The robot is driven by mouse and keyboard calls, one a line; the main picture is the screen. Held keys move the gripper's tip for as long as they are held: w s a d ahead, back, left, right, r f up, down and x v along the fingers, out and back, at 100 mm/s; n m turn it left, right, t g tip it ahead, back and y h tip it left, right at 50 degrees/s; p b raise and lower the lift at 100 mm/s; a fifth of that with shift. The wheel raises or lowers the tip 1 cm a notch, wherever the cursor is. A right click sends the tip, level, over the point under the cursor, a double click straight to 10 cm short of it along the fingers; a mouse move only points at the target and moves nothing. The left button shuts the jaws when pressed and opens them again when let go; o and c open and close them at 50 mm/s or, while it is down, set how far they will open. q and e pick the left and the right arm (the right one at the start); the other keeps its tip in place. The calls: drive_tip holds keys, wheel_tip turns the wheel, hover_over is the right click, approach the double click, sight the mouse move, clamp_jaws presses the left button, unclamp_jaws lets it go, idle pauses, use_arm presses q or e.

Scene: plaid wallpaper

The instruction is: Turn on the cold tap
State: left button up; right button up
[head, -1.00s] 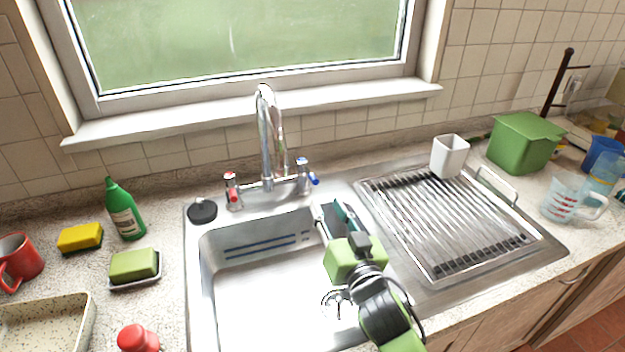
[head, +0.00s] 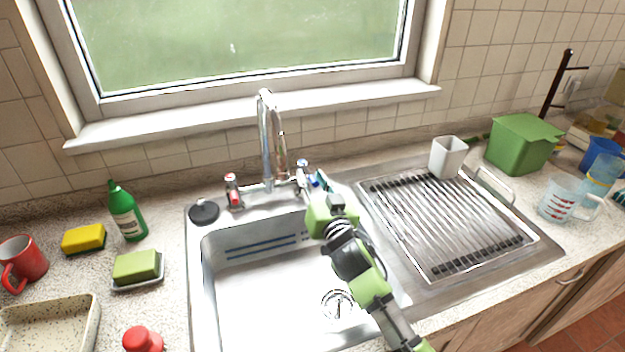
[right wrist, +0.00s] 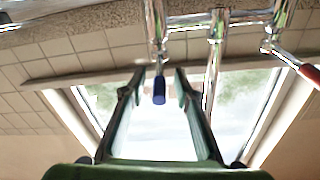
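The cold tap (head: 302,167) has a blue-tipped lever and stands on the right of the chrome mixer. In the right wrist view its blue lever (right wrist: 159,91) lies between the fingertips of my right gripper (right wrist: 158,82), with gaps on both sides. In the head view the right gripper (head: 312,186) is at the tap, over the sink's back right corner, and partly hides the lever. The right gripper is open and holds nothing. The red-tipped tap (head: 234,192) is on the mixer's left. The tall curved spout (head: 267,135) rises between them. My left gripper is not in view.
The sink basin (head: 260,290) lies below my right arm. A ribbed drainer (head: 440,220) with a white cup (head: 448,157) is on the right. A green bottle (head: 126,212), yellow sponge (head: 84,239) and soap dish (head: 138,270) stand on the left counter. The window is behind the spout.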

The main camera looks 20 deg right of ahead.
clamp_jaws()
drive_tip(key=shift+d+r+n+y+p, duration=0.15)
drive_tip(key=shift+n+y+p, duration=0.15)
drive_tip(key=shift+y+p, duration=0.2)
drive_tip(key=shift+w+d+n+g+y+p, duration=0.1)
drive_tip(key=shift+d+n+g+y+p, duration=0.15)
drive_tip(key=shift+d+n+y+p, duration=0.55)
drive_tip(key=shift+w+d+n+g+y+p, duration=0.15)
drive_tip(key=shift+n+g+y, duration=0.3)
drive_tip(key=shift+y, duration=0.9)
drive_tip(key=shift+w+d+n+g+y+p, duration=0.1)
drive_tip(key=shift+d+n+y+p, duration=0.35)
drive_tip(key=shift+n+y, duration=0.45)
unclamp_jaws()
